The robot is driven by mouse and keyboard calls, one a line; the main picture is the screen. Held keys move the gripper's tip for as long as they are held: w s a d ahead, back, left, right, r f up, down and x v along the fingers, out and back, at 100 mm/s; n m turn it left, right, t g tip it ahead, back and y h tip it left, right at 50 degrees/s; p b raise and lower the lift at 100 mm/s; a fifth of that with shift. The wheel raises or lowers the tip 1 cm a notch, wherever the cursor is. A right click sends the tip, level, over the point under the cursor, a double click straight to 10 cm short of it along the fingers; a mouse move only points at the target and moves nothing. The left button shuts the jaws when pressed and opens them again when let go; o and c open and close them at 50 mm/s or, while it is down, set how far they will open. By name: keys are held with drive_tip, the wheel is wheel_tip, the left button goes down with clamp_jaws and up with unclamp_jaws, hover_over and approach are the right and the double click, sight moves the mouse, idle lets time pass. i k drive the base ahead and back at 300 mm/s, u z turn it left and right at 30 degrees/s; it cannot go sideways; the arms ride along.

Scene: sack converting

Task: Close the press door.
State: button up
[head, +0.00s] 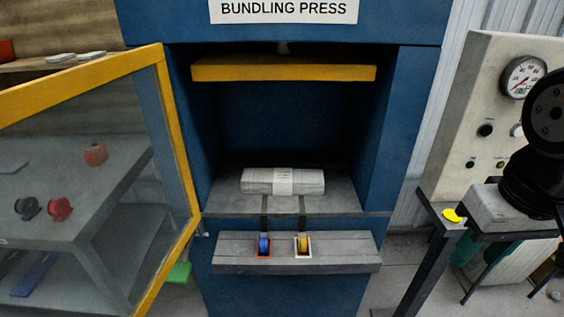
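The blue bundling press (406,130) stands in the middle of the head view, its chamber open to the front. The press door (178,125) is a yellow frame around a clear pane. It stands wide open, swung out to the left of the opening, with its left part cut off by the picture edge. A pale banded bundle (262,181) lies on the chamber floor under a yellow-edged plate (284,70). My gripper is not in view.
A grey ledge (340,251) with a blue roller (264,245) and a yellow roller (303,243) juts out below the opening. A gauge panel (478,100) and a small table (433,212) stand at right. A grey bench (118,185) shows through the door pane.

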sight(18, 103)
drive_tip(key=u, duration=2.05)
drive_tip(key=k, duration=0.75)
drive_tip(key=u, duration=0.8)
drive_tip(key=i, duration=1)
